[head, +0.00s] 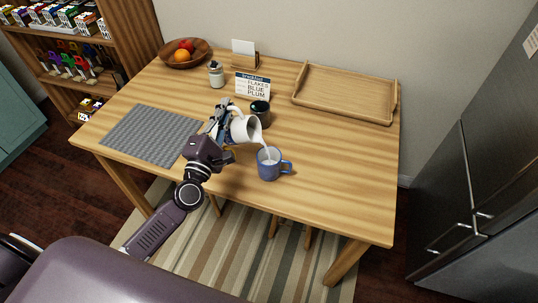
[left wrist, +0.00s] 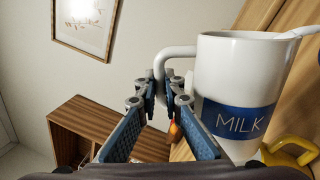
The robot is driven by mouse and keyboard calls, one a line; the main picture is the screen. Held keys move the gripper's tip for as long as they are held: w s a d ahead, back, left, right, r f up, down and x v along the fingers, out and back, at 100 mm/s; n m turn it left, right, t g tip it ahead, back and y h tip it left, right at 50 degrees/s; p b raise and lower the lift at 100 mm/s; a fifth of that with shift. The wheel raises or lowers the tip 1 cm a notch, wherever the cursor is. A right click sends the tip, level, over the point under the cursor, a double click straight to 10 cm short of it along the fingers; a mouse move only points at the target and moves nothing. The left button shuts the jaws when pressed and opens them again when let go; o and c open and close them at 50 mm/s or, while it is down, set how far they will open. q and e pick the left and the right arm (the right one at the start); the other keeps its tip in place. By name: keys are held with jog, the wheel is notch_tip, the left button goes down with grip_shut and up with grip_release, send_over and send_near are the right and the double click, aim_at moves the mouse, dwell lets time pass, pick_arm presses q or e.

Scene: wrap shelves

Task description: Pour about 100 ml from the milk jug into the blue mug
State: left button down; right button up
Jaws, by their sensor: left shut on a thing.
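The white milk jug (head: 246,128) is tilted to the right above the table, with its lip over the blue mug (head: 268,167). A white stream runs from the lip into the mug, and white milk shows inside it. The mug stands upright on the table near its front edge. My left gripper (head: 223,122) is shut on the jug's handle. In the left wrist view, the jug (left wrist: 228,75) shows its blue MILK label, and the fingers (left wrist: 164,95) close around the handle. My right gripper is not in view.
A dark canister (head: 260,113) stands just behind the jug. A grey mat (head: 152,135) lies at left; a wooden tray (head: 345,90) lies at back right. A fruit bowl (head: 183,57), a jar (head: 216,75) and a breakfast sign (head: 252,85) stand behind. The table right of the mug is clear.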

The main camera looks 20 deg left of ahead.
pick_arm(q)
jog(key=shift+r, duration=0.1)
dwell(0.6)
jog(key=a+n, duration=0.2)
jog(key=n, duration=0.1)
jog(key=shift+y, duration=0.4)
jog(key=shift+a+n+g+y, duration=0.2)
jog(key=shift+n+g+y, duration=0.1)
jog(key=shift+n, duration=0.7)
jog(key=shift+a+f, duration=0.1)
jog(key=shift+f, duration=0.45)
jog(key=shift+w+a+f+n, duration=0.1)
jog(key=shift+f+n, duration=0.05)
jog(key=shift+n, duration=0.25)
